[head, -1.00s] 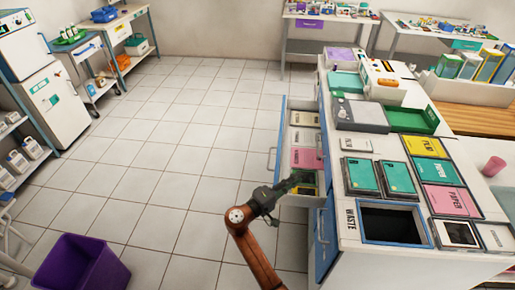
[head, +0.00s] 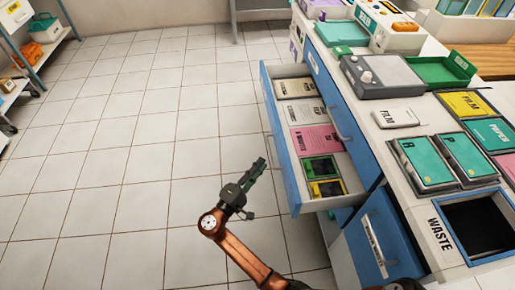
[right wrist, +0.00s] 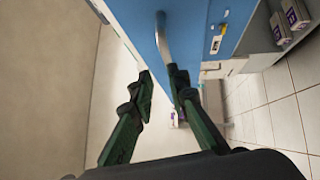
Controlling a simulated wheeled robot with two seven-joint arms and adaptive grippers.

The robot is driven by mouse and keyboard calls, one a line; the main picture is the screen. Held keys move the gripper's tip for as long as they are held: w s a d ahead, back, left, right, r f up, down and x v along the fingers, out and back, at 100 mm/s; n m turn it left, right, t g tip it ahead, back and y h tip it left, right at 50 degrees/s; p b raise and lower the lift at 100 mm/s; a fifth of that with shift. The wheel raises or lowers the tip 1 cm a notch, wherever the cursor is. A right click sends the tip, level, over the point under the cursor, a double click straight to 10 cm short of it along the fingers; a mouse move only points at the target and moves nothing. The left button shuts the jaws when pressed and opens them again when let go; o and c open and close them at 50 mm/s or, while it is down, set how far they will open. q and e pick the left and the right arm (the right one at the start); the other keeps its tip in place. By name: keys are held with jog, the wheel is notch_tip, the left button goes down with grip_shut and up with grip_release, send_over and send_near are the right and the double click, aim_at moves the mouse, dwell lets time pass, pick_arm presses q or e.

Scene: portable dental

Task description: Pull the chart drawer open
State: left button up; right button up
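The chart drawer (head: 308,203) stands pulled out from the blue-and-white cabinet in the head view. Papers, a pink sheet and small dark cases show inside. Its blue front carries a bar handle (head: 270,150), partly hidden near my gripper. My right gripper (head: 260,168) is just outside the drawer front, close to the handle. In the right wrist view its two fingers (right wrist: 162,80) are apart, with a metal handle (right wrist: 163,35) on a blue front just ahead. The right finger is close to the handle's end; I cannot tell if they touch. My left gripper is not in view.
A blue door with a handle (head: 375,245) sits below and right of the drawer. The countertop holds a waste opening (head: 480,222), green cases (head: 425,160) and a grey device (head: 382,75). The tiled floor left of the drawer is clear.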

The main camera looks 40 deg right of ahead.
aim_at(270, 152)
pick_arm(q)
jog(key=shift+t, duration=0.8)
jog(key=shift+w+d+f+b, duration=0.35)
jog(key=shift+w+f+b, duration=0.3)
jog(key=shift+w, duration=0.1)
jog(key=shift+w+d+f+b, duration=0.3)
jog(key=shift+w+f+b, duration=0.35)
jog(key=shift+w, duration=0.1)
pick_arm(e)
jog(key=shift+w+f+x, duration=0.15)
jog(key=shift+f+x, duration=0.1)
jog(key=shift+x, duration=1)
jog(key=shift+w+f+x, duration=0.1)
jog(key=shift+f+x, duration=0.15)
jog(key=shift+x, duration=1.05)
jog(key=shift+w+f+x, duration=0.15)
jog(key=shift+f+x, duration=0.1)
jog(key=shift+x, duration=1)
jog(key=shift+c, duration=0.3)
grip_shut()
